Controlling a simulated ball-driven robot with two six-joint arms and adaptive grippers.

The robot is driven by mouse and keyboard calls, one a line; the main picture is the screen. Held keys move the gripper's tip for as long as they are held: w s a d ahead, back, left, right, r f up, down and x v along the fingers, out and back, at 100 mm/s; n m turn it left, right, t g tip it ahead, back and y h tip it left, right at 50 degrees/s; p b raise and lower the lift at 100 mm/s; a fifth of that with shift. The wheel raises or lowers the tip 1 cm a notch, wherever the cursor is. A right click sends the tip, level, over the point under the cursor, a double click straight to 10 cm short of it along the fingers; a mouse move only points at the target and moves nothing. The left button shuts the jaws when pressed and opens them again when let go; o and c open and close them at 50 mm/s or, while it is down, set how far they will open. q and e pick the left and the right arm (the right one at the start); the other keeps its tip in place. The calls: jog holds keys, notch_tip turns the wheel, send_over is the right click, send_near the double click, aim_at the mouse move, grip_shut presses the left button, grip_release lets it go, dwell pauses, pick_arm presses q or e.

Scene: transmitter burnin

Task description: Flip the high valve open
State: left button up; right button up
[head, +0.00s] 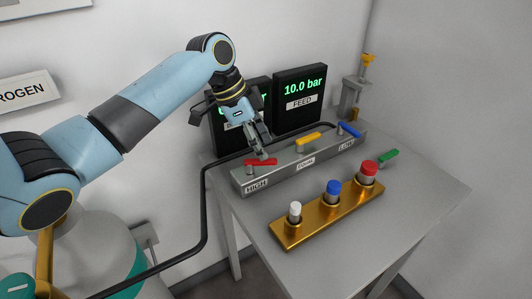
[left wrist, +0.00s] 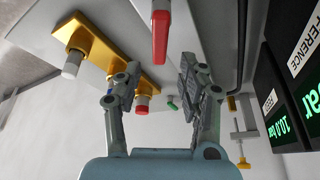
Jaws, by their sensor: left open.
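The high valve has a red lever (head: 260,162) at the left end of the grey manifold (head: 299,165), above the "HIGH" label. The lever lies roughly along the manifold. My left gripper (head: 261,148) is just above and behind it, pointing down, with its tips close to the lever. In the left wrist view the left gripper (left wrist: 157,75) has its fingers spread with nothing between the pads. The red lever (left wrist: 161,30) shows there beyond the tips, in line with the gap. I cannot tell whether a finger touches it. My right gripper is not in view.
A yellow lever (head: 308,139) and a blue lever (head: 349,130) sit farther along the manifold. A gold block (head: 315,225) with white, blue and red capped parts stands in front. Two displays stand behind; the feed display (head: 301,98) reads 10.0 bar. A black hose (head: 204,205) runs left.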

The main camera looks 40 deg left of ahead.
aim_at(268, 160)
pick_arm(q)
jog(key=x, duration=0.3)
jog(key=shift+d+f, duration=0.1)
jog(key=shift+f, duration=0.15)
jog(key=shift+w, duration=0.1)
jog(key=c, duration=0.5)
grip_shut()
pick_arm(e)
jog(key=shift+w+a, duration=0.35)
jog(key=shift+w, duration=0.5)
